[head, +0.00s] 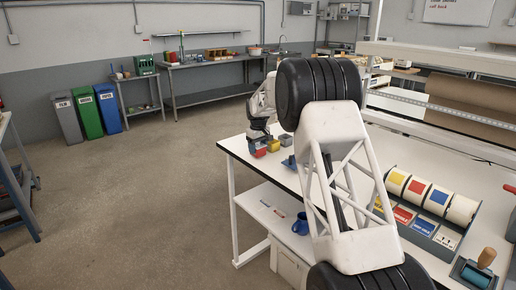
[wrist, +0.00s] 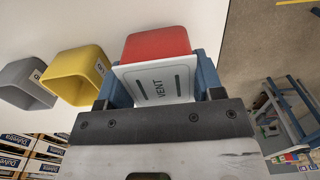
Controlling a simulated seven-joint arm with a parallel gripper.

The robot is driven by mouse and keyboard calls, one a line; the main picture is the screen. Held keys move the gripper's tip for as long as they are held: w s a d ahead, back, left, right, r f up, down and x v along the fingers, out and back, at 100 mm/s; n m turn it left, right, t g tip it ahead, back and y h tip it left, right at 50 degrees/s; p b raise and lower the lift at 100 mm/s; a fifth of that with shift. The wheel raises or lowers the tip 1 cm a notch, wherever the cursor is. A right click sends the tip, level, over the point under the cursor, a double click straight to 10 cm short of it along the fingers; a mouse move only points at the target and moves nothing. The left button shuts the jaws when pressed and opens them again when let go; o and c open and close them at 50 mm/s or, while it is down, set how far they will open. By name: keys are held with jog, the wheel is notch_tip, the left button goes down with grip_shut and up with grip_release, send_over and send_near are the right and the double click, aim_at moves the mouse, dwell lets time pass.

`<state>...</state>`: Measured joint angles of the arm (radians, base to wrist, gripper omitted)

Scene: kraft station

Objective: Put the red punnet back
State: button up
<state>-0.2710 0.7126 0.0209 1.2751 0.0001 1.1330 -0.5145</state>
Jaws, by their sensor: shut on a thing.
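The red punnet (wrist: 157,43) is between the blue fingers of my gripper (wrist: 160,84) in the wrist view. A white face marked VENT (wrist: 158,85), with two dark slots, lies between the fingers on the near side of the punnet and hides part of it. My gripper is shut on the punnet. In the head view the red punnet (head: 273,145) shows small, close under my gripper, near the far left end of the white table (head: 304,188). I cannot tell whether the punnet touches the table.
A yellow punnet (wrist: 78,77) and a grey punnet (wrist: 27,82) stand left of the red one in the wrist view. Stacked printed boxes (wrist: 25,152) lie lower left. The table's edge and the floor (wrist: 262,60) are close on the right.

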jog(key=shift+f, duration=0.45)
dwell(1.1)
jog(key=o, duration=1.1)
jog(key=shift+c, duration=0.2)
jog(key=shift+r, duration=0.15)
notch_tip(320, 180, up, 8)
dwell(0.7)
dwell(0.3)
